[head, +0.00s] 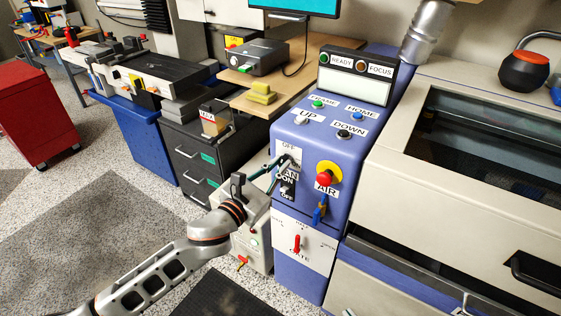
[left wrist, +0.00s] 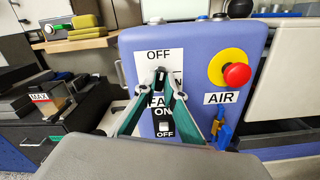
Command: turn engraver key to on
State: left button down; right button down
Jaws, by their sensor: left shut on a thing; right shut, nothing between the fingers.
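The engraver's blue control pedestal (head: 285,220) stands in the middle of the head view. Its white key plate (left wrist: 143,58) has OFF at the top and a second label, partly hidden, at the lower right. My left gripper (head: 284,163) is at this plate. In the left wrist view its fingertips (left wrist: 163,79) are closed together on the key just below OFF. The fingers hide most of the key, so I cannot tell its exact angle.
Below the key is a black FAN rocker switch (left wrist: 164,127). To its right are a red emergency button on yellow (left wrist: 236,75) and a blue AIR valve handle (head: 320,213). A red gate lever (head: 297,243) sits lower. The engraver's lidded body (head: 400,140) stands right.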

pick_arm(q)
jog(key=shift+m, duration=0.7)
pick_arm(e)
jog(key=shift+w+r, duration=0.1)
jog(key=shift+r, duration=0.4)
pick_arm(q)
jog(key=m+p, duration=0.2)
jog(key=shift+r+m, duration=0.1)
jog(key=shift+m, duration=0.3)
jog(key=shift+m+p, duration=0.3)
jog(key=shift+m, duration=0.6)
pick_arm(e)
jog(key=r, duration=0.3)
jog(key=shift+w+t, duration=0.3)
jog(key=shift+f, duration=0.1)
